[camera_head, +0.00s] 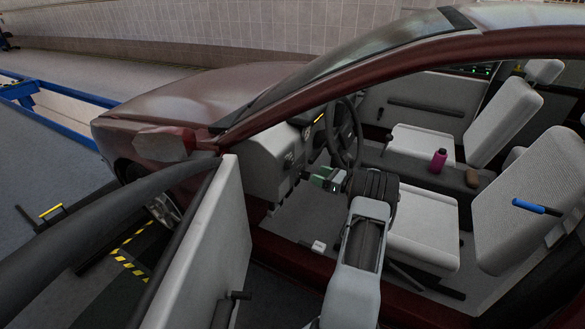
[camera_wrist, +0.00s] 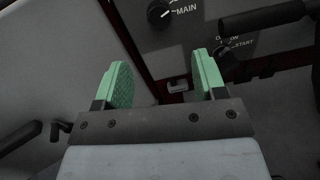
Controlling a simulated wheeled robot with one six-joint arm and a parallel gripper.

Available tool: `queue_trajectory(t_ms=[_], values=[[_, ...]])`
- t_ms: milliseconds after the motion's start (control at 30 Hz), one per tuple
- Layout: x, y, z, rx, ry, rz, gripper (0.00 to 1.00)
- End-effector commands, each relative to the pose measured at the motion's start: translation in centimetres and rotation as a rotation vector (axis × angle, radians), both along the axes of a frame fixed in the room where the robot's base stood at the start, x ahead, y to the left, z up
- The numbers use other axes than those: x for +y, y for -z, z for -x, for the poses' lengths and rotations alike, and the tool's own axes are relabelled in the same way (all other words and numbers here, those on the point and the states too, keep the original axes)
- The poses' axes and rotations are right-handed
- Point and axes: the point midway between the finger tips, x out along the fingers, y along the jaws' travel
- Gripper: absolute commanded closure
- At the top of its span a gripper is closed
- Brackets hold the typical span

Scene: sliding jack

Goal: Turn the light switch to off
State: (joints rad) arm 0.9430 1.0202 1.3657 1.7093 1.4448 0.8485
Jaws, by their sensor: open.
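A dark rotary knob (camera_wrist: 160,13) with a white pointer mark sits on the dark dashboard panel (camera_wrist: 125,25) at the top of the wrist view. The word MAIN is printed beside it; I cannot tell whether this is the light switch. My gripper (camera_wrist: 162,75) is open and empty, its two green fingers apart. The knob lies beyond the fingertips and they do not touch it. In the head view my gripper (camera_head: 325,177) is inside the car, beside the dashboard (camera_head: 268,172) and below the steering wheel (camera_head: 346,132).
An ignition switch (camera_wrist: 229,62) marked ON and START is right of the fingers. The open car door (camera_head: 205,250) stands at the left. Front seats (camera_head: 422,228), a pink bottle (camera_head: 438,160) and a blue-handled tool (camera_head: 530,206) are to the right. A small white object (camera_head: 318,246) is by the sill.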

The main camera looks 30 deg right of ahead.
Motion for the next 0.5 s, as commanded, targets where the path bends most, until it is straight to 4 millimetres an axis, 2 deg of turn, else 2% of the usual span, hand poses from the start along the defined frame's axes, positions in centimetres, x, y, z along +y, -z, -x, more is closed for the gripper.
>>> queue_trajectory(t_ms=[300, 500], values=[[2.8, -0.1, -5.6, 0.000, -0.005, 0.002, 0.36], [4.2, 0.0, -8.5, 0.001, -0.004, 0.002, 0.36]])
